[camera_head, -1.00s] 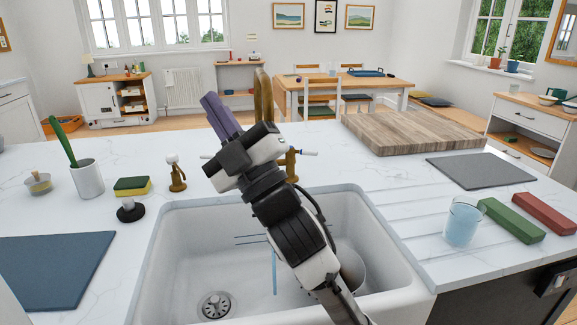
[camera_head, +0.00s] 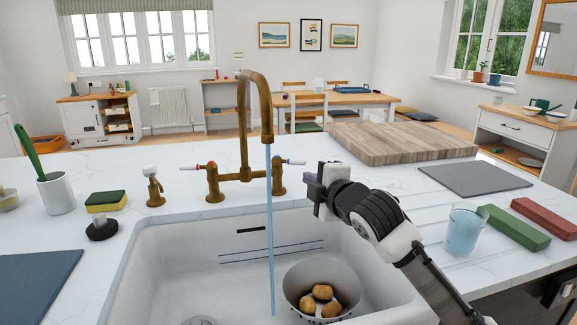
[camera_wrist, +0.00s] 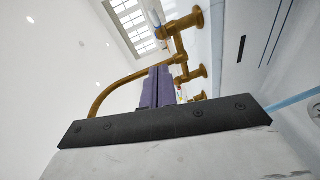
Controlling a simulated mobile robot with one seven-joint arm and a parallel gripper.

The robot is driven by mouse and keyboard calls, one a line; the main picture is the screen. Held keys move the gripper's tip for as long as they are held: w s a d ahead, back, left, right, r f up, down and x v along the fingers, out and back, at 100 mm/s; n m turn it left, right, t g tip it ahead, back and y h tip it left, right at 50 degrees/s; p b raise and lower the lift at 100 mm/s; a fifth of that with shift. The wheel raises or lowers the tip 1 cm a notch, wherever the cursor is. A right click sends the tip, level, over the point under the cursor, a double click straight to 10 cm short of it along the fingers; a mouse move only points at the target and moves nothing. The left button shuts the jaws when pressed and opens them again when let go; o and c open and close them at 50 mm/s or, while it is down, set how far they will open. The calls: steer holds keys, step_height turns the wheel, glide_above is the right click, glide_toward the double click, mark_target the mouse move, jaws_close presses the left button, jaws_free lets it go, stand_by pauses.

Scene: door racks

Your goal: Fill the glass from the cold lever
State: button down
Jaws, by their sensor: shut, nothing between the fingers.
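A brass tap (camera_head: 243,110) stands behind the white sink (camera_head: 150,270), with a lever on each side. The left lever (camera_head: 197,167) has a reddish end. The right lever (camera_head: 291,161) has a coloured tip too small to read surely. A thin stream of water (camera_head: 270,230) falls from the spout into the sink. The glass (camera_head: 465,232) stands upright on the drainboard at right, bluish inside; its fill level is unclear. My gripper (camera_head: 308,186) is shut and empty, just right of the right lever; contact cannot be told. Its purple fingers (camera_wrist: 157,88) show before the tap (camera_wrist: 120,85) in the wrist view.
A colander (camera_head: 345,280) with potatoes sits in the sink, right of the stream. Green (camera_head: 513,227) and red (camera_head: 544,217) blocks lie beside the glass. A wooden board (camera_head: 400,142) and grey mat (camera_head: 475,179) lie behind. A soap dispenser (camera_head: 154,188) and sponge (camera_head: 105,201) stand left.

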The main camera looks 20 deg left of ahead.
mark_target(292, 162)
steer(key=shift+w+d+p+x, duration=0.35)
steer(key=shift+p+x, duration=0.25)
steer(key=shift+x, duration=1.5)
steer(key=shift+w+d+p+x, duration=0.35)
steer(key=shift+p+x, duration=0.25)
steer(key=shift+x, duration=1.5)
steer(key=shift+w+d+p+x, duration=0.3)
steer(key=shift+p+x, duration=0.3)
steer(key=shift+x, duration=1.5)
steer(key=shift+f, duration=0.2)
steer(key=shift+w+d, duration=0.1)
